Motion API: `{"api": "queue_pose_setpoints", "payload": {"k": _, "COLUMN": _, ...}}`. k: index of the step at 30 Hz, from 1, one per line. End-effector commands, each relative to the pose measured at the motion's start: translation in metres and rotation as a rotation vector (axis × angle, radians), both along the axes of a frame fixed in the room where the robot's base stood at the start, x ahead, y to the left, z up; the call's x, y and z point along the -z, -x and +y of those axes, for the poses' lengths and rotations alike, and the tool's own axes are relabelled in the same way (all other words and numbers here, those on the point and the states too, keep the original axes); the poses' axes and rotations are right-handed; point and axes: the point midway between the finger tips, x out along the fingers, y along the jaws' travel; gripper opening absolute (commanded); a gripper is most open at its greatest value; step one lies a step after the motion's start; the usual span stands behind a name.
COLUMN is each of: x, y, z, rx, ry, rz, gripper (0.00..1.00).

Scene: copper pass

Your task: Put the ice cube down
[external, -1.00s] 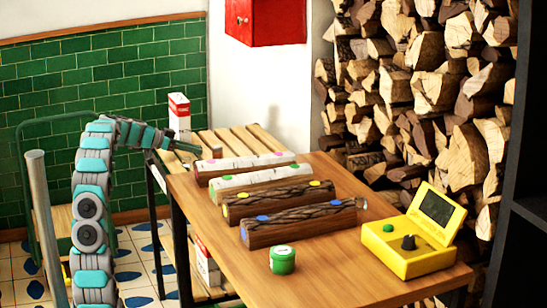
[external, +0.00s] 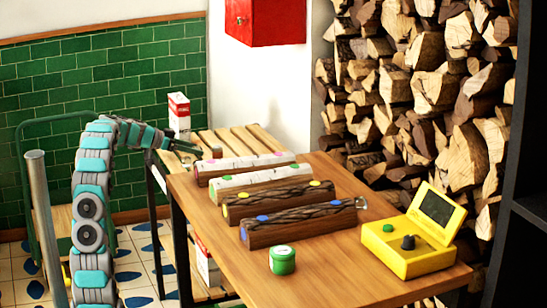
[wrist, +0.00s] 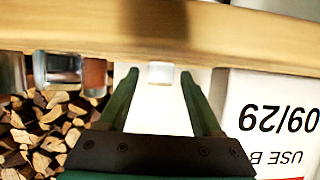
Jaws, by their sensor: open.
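My gripper (external: 189,147) is at the slatted wooden rack (external: 232,138) behind the table, at the end of my teal and grey arm. In the wrist view, which looks upside down, my gripper (wrist: 158,88) is open, with its two green fingers apart. A small pale, translucent ice cube (wrist: 160,73) is between and just beyond the fingertips, with a gap on both sides. It appears to rest against a wooden slat (wrist: 75,28). I cannot make out the cube in the external view.
A white and red carton (external: 179,112) stands close behind my gripper; its dated label (wrist: 275,125) fills the wrist view's right. A shiny container (wrist: 58,70) is at left. The table (external: 330,262) holds several logs (external: 300,222), a green tin (external: 282,260) and a yellow device (external: 408,248).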

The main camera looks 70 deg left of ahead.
Motion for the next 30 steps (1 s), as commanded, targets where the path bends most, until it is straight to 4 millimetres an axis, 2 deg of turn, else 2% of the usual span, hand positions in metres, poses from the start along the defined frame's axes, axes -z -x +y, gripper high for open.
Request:
{"api": "queue_pose_setpoints", "payload": {"k": 5, "x": -0.012, "y": 0.026, "z": 0.001, "rx": -0.006, "ry": -0.002, "rz": -0.001, "gripper": 0.66}}
{"api": "queue_pose_setpoints", "payload": {"k": 12, "x": -0.031, "y": 0.072, "z": 0.001, "rx": -0.004, "ry": -0.001, "rz": -0.001, "gripper": 0.66}}
{"api": "queue_pose_setpoints", "payload": {"k": 18, "x": -0.041, "y": 0.1, "z": 0.001, "rx": -0.004, "ry": -0.001, "rz": 0.0, "gripper": 0.66}}
{"api": "queue_pose_setpoints", "payload": {"k": 24, "x": -0.045, "y": 0.11, "z": 0.0, "rx": -0.001, "ry": 0.001, "rz": 0.0, "gripper": 0.66}}
{"api": "queue_pose_setpoints", "payload": {"k": 30, "x": -0.045, "y": 0.111, "z": 0.0, "rx": -0.001, "ry": 0.001, "rz": 0.0, "gripper": 0.66}}
